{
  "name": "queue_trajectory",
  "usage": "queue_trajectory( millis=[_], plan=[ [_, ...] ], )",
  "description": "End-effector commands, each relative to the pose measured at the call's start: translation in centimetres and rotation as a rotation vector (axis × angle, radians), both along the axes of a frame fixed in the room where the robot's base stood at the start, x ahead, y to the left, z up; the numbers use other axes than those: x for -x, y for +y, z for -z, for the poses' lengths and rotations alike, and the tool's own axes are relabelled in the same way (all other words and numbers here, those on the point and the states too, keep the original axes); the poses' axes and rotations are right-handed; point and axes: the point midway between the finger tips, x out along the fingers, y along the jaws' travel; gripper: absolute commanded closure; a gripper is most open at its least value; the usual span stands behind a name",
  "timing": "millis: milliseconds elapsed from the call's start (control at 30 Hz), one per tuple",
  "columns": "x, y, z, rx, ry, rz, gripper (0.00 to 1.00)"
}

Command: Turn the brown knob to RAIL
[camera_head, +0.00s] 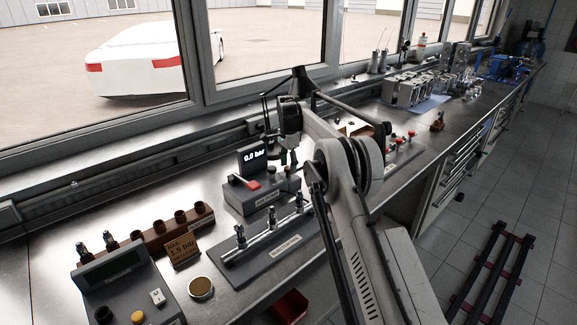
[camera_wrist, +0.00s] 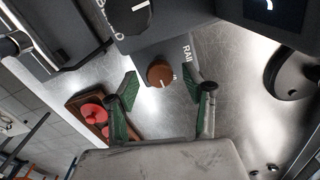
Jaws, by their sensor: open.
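The brown knob (camera_wrist: 158,70) shows in the wrist view on a grey panel (camera_wrist: 176,44), with a short pale mark on its lower edge. The word RAIL is printed to the upper right of the knob. Another label beside the knob is partly hidden and unreadable. My gripper (camera_wrist: 161,78) is open, with one green-padded finger to the left of the knob and one to the right. I see gaps between knob and fingers; their depth is unclear. In the head view my gripper (camera_head: 287,160) is over the bench near the display, and I cannot make out the knob.
A display (camera_head: 253,158) reads 0.0 bar, above a grey unit with a red lever (camera_head: 247,184). A rail on a grey plate (camera_head: 268,248), a brown holder (camera_head: 160,232) and a tester (camera_head: 125,290) stand nearby. In the wrist view, a brown tray (camera_wrist: 88,108) holds red parts.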

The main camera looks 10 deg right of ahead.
Motion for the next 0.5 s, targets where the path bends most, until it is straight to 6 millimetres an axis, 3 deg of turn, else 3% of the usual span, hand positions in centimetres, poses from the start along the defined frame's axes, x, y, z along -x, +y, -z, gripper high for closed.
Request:
queue_trajectory(
  millis=[333, 500],
  plan=[
    [0.01, 0.00, 0.50, 0.000, 0.000, 0.000, 0.54],
    [0.00, 0.00, 0.49, 0.000, 0.000, 0.000, 0.74]
  ],
)
